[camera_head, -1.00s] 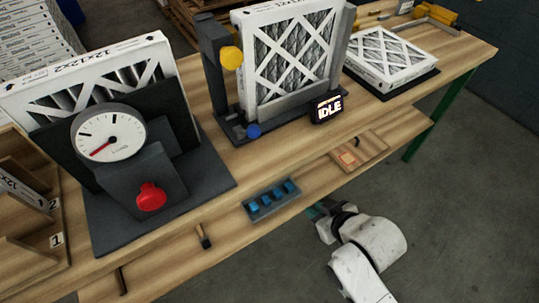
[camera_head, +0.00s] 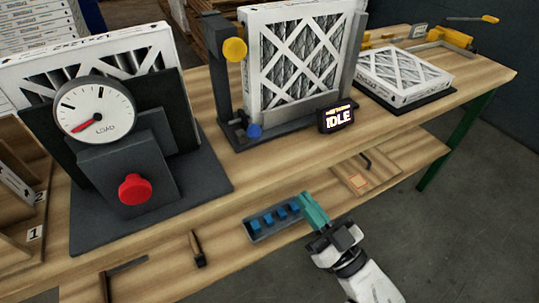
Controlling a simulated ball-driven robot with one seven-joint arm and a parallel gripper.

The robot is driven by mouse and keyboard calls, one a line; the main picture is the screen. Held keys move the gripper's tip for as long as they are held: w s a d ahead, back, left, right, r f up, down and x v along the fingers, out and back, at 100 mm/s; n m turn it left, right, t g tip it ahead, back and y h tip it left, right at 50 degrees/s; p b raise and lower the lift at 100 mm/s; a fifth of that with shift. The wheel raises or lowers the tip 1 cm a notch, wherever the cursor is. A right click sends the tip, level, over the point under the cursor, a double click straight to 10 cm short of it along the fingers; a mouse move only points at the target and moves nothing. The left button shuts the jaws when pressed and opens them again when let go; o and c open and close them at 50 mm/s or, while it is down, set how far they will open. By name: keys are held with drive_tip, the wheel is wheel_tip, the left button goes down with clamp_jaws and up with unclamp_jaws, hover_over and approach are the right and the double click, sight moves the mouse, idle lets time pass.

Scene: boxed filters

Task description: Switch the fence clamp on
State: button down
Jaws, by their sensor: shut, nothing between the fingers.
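A dark upright fixture (camera_head: 215,72) stands mid-bench and holds a white-framed pleated filter (camera_head: 296,55) on edge. It carries a yellow round knob (camera_head: 234,50) near its top and a blue knob (camera_head: 254,131) low at its front. A small display (camera_head: 337,118) at its foot reads IDLE. I cannot tell which part is the fence clamp's switch. My gripper (camera_head: 308,203), with teal fingers, is shut and empty. In the picture it is below the display, beside a tray of blue pieces, apart from the fixture.
A gauge stand with a dial (camera_head: 95,109) and red button (camera_head: 135,190) is at left, with another filter behind it. A flat filter (camera_head: 403,75) lies at right. The tray of blue pieces (camera_head: 259,239) and a brush-like tool (camera_head: 197,248) sit on the lower shelf.

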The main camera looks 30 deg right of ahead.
drive_tip(key=shift+s+r, duration=0.15)
drive_tip(key=p, duration=0.3)
approach(248, 134)
drive_tip(key=w, duration=0.2)
drive_tip(key=w+d+r, duration=0.1)
drive_tip(key=w, duration=0.1)
drive_tip(key=shift+d, duration=0.1)
drive_tip(key=shift+w+r, duration=0.15)
drive_tip(key=shift+w, duration=0.55)
drive_tip(key=shift+r, duration=0.1)
